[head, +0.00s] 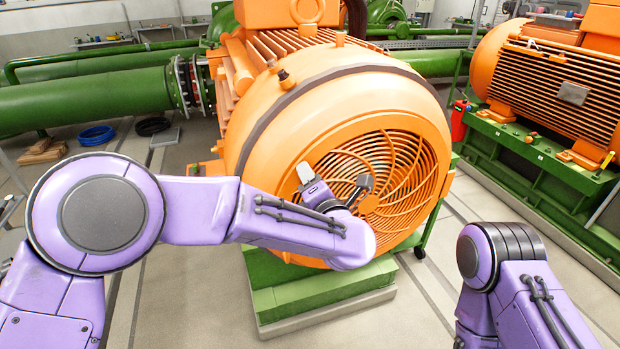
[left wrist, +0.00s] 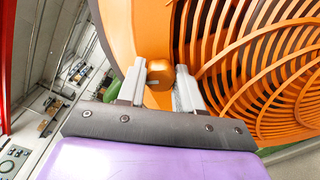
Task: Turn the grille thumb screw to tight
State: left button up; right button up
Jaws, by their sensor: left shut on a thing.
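The grille thumb screw (left wrist: 153,75) is a round orange knob with a small pale mark on its face. In the left wrist view it sits on the orange housing at the left edge of the grille (left wrist: 250,85). My left gripper (left wrist: 160,82) is shut on the knob, with a light grey finger on each side of it. In the head view my left gripper (head: 334,180) is at the left part of the grille (head: 405,180), and I cannot make out the screw there. My right gripper is out of view.
The big orange motor (head: 285,140) stands on a green base (head: 325,290). A second orange motor (head: 555,80) stands at the right, beside a red extinguisher (head: 459,118). Green pipes (head: 90,98) run at the left. My right arm shows at lower right, apart from the motor.

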pick_arm(q)
jog(key=shift+d+m+p, duration=0.1)
jog(key=shift+m+p, duration=0.8)
jog(key=shift+m, duration=2.9)
jog(key=shift+f, duration=0.1)
jog(key=o, duration=1)
jog(key=shift+o, duration=0.2)
